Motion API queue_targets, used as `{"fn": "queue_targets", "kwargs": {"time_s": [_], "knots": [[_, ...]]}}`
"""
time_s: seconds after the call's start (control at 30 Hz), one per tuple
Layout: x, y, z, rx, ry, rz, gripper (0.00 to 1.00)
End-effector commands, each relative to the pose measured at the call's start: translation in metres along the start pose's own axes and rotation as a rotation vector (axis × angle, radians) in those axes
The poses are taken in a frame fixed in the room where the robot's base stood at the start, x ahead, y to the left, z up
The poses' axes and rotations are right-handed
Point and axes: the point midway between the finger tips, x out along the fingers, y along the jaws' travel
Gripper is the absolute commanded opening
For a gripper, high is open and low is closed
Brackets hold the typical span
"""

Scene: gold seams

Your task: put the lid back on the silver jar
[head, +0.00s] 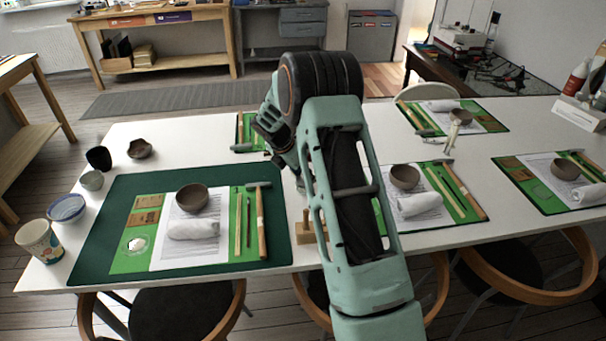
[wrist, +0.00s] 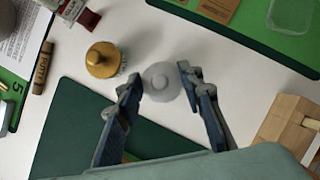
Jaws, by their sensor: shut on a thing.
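In the wrist view, a pale grey, silver-looking round lid (wrist: 161,82) with a small raised knob sits between the fingertips of my gripper (wrist: 160,84). The fingers are closed on its opposite sides. I see it from above, so I cannot tell whether the silver jar is beneath it or how high it is held. No separate silver jar can be made out. In the head view my own arm hides the gripper and the lid.
A gold-topped jar (wrist: 104,60) stands just left of the lid. A wooden block (wrist: 290,125) is at right. White table (wrist: 225,78) is bare right of the lid.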

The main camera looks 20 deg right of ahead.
Motion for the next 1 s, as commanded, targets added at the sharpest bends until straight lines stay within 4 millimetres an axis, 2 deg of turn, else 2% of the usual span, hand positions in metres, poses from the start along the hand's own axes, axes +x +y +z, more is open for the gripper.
{"fn": "queue_targets", "kwargs": {"time_s": [0.37,0.4,0.57,0.77,0.93,1.0], "knots": [[0.0001,0.0001,-0.0001,0.0,0.0,0.0,0.25],[0.0001,0.0001,-0.0001,0.0,0.0,0.0,0.37],[0.0001,0.0002,-0.0001,0.0,0.0,0.0,0.54],[0.0001,0.0001,-0.0001,0.0,0.0,0.0,0.55],[0.0001,0.0001,-0.0002,0.0,0.0,0.0,0.72],[0.0001,0.0002,-0.0001,0.0,0.0,0.0,0.72]]}}
